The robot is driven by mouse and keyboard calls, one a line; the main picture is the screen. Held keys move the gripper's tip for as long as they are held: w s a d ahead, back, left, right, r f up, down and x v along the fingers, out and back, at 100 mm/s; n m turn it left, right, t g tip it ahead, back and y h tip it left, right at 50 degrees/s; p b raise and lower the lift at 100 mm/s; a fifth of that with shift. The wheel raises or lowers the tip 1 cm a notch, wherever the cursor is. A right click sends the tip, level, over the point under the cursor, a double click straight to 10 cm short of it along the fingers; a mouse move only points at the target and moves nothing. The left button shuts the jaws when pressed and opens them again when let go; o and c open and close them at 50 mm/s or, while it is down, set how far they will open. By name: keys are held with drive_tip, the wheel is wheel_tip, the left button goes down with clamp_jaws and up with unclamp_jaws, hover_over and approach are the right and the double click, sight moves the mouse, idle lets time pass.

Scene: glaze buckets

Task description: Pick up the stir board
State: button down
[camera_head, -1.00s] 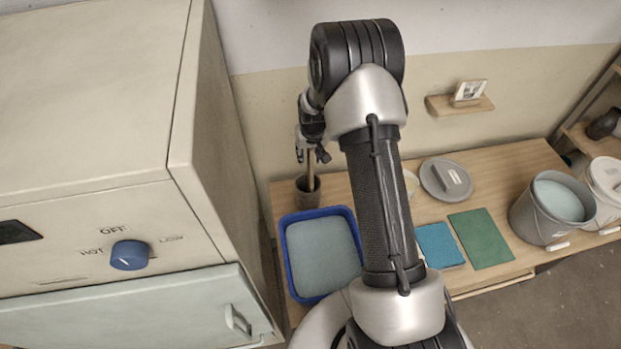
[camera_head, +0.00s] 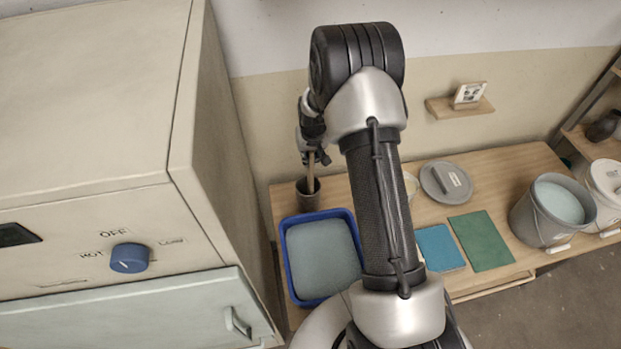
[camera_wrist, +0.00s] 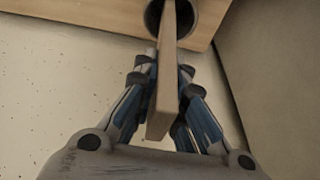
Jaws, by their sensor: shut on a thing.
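The stir board (camera_head: 310,174) is a thin wooden strip standing upright in a dark round pot (camera_head: 308,197) at the back left of the table. My gripper (camera_head: 313,157) is shut on its upper part. In the wrist view the stir board (camera_wrist: 166,90) runs between my two fingers (camera_wrist: 167,78), its lower end inside the dark pot (camera_wrist: 157,20). My forearm stands in front of the middle of the table, and the board's bottom is hidden in the pot.
A blue tray (camera_head: 285,262) is just in front of the pot. The kiln-like cabinet (camera_head: 100,200) stands close on the left. A grey lid (camera_head: 436,184), a blue cloth (camera_head: 440,247), a green mat (camera_head: 481,240) and a grey bucket (camera_head: 540,225) are to the right.

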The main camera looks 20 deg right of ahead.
wheel_tip(320, 180, up, 20)
drive_tip(key=p, duration=0.4)
drive_tip(key=shift+r, duration=0.25)
idle(0.3)
